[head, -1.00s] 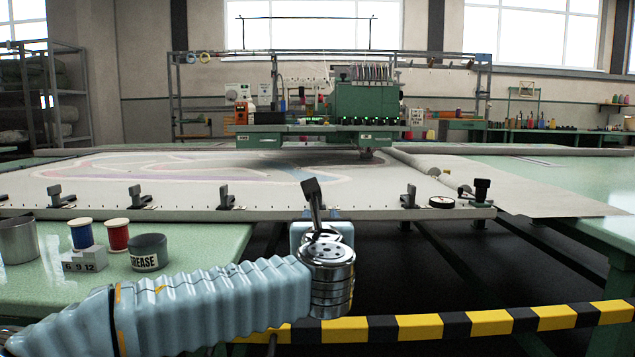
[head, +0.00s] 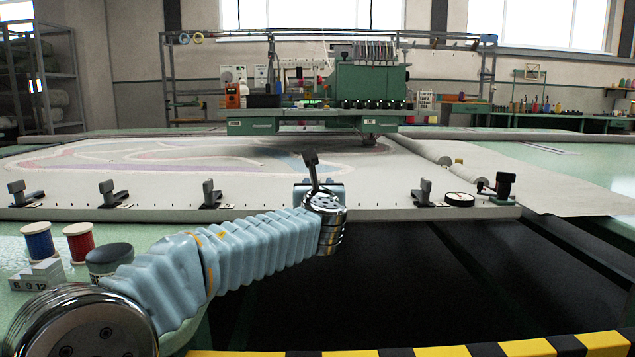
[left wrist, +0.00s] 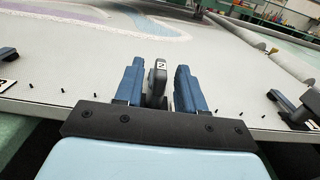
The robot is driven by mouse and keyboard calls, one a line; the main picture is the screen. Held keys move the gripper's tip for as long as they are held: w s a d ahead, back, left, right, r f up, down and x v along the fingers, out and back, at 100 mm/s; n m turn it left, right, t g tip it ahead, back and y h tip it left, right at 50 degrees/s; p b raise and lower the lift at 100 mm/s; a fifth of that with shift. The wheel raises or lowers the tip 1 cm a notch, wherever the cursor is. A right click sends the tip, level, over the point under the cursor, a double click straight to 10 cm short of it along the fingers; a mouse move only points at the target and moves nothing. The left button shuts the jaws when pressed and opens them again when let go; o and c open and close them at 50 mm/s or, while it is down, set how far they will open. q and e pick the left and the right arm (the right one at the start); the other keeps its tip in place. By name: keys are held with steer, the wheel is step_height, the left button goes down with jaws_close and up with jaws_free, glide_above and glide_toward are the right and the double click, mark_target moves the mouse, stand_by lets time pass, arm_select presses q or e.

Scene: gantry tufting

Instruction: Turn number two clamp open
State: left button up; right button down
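The number two clamp (head: 311,164) stands at the front edge of the frame, its dark handle rising above my left wrist and leaning slightly left. In the left wrist view its handle (left wrist: 158,78) carries a white label with a 2. My left gripper (left wrist: 158,88) is open, with one blue finger on each side of the handle and a narrow gap on both sides. In the head view my wrist hides the clamp's base and most of the fingers. My right gripper is in neither view.
Similar clamps stand along the front edge, left (head: 210,194) and right (head: 425,192). A round black-rimmed gauge (head: 460,199) and a dark lever (head: 503,188) are farther right. A striped barrier (head: 520,349) crosses the front.

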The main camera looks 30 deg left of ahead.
arm_select(q)
steer(key=shift+x, duration=1.75)
jaws_close()
